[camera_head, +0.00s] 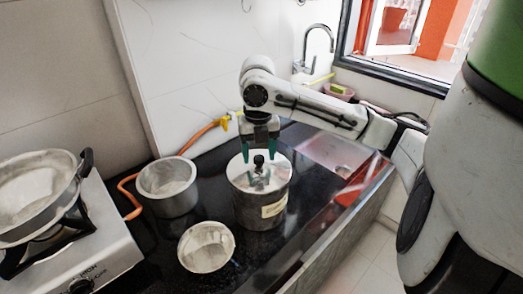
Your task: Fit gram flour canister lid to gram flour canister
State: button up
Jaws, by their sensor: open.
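The gram flour canister (250,212) is a dark metallic cylinder with a pale label, upright on the black counter. Its lid (278,172) is a shiny flat disc with a black knob, and it lies over the canister's top. I cannot tell whether it is fully seated. My gripper (259,153) points down above the lid, with green fingertips spread apart on the left and right of the knob. The fingers are open and hold nothing. Greenish reflections of them show on the lid.
An empty metal pot (168,205) stands left of the canister, and a small metal bowl (206,265) stands in front. A pan (35,200) sits on the gas stove (95,250) at left. An orange hose (128,195) runs behind the pot. The sink (335,152) is at right.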

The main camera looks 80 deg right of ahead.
notch_tip(320, 180, up, 11)
dwell(0.6)
jog(key=shift+s+f, duration=0.1)
dwell(0.5)
